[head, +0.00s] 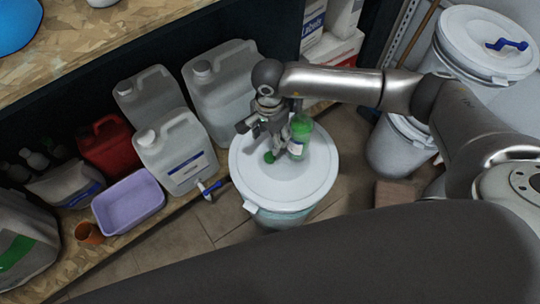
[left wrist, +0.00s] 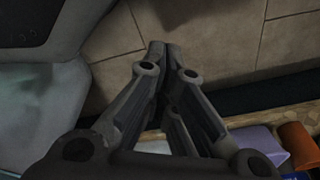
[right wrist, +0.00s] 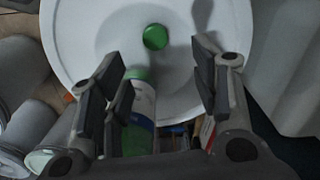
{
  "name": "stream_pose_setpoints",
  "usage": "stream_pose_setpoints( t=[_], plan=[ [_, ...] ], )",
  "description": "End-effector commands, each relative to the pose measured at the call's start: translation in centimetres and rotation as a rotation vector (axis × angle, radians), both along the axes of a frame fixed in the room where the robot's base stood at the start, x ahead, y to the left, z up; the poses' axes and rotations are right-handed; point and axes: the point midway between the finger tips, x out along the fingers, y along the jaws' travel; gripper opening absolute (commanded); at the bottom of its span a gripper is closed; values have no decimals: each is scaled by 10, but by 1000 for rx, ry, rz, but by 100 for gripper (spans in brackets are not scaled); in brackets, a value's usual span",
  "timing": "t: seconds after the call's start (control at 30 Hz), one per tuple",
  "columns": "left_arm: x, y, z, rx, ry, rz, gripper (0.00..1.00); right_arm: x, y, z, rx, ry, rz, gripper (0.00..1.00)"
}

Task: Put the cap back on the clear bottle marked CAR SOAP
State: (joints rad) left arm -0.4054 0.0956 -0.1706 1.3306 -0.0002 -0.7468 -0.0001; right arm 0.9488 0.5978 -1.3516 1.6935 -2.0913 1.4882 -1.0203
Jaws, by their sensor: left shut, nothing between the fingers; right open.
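A green cap (head: 269,157) lies on a white drum lid (head: 310,184); the cap (right wrist: 155,37) also shows in the right wrist view. A clear bottle (head: 300,130) with green contents and a white label stands on the lid, right of the cap; its lettering is too small to read. The bottle (right wrist: 138,138) also shows in the right wrist view, partly hidden by a finger. My right gripper (head: 268,140) is open and empty above the lid, close to the cap and bottle. My left gripper (left wrist: 164,48) is shut and empty, away from both.
White jugs (head: 175,155) and a red canister (head: 106,146) stand on the low shelf left of the drum. A lilac tub (head: 130,202) and an orange cup (head: 88,232) are near them. Another lidded drum (head: 486,45) stands at upper right. Tiled floor shows below the drum.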

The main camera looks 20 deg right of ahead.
Motion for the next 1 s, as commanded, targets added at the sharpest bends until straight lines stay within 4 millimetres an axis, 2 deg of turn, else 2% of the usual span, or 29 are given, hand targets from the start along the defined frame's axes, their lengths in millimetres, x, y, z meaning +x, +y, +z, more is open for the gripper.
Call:
stream_pose_setpoints(
  t=[0.1, 0.2, 0.6, 0.83, 1.0],
  plan=[
    [7, -2, 5, -2, -8, 1, 0, -1, 0, -22, -1, 3, -1, 56],
    [12, -3, 12, -3, -16, 2, 0, -1, 1, -34, 0, 1, 0, 56],
    [7, 0, 12, -1, -8, 5, 0, -2, 1, -39, 0, 1, 1, 56],
    [8, 0, 12, 0, -7, 5, 0, -10, 1, -69, 0, 4, 0, 56],
    [23, -3, 25, -5, -31, 4, 0, -8, 1, -87, 1, 0, 0, 56]
  ],
)
